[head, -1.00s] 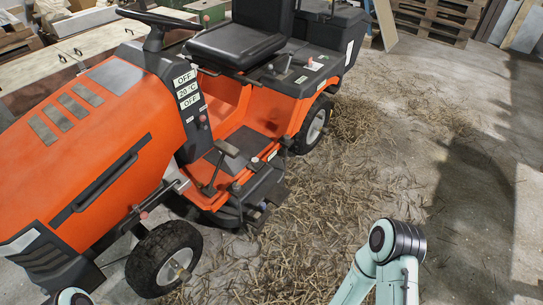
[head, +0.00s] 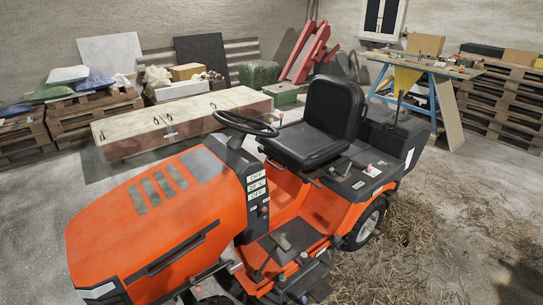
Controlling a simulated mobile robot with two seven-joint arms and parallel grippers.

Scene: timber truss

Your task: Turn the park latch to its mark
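The orange ride-on mower (head: 150,215) stands in the middle of the head view, with its hood to the left and its black seat (head: 318,125) to the right. Small levers and knobs show on it: a red-tipped lever (head: 370,169) on the right fender, a small knob (head: 264,211) on the dash side, and a pink knob (head: 304,256) by the footboard. I cannot tell which of these is the park latch, and no mark is clear at this size. Neither of my grippers is in view.
A long wooden chest (head: 180,120) stands behind the mower. Pallets (head: 500,100) and a blue-legged workbench (head: 425,72) are at the back right. Straw (head: 415,225) litters the floor right of the mower, which is otherwise largely open there.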

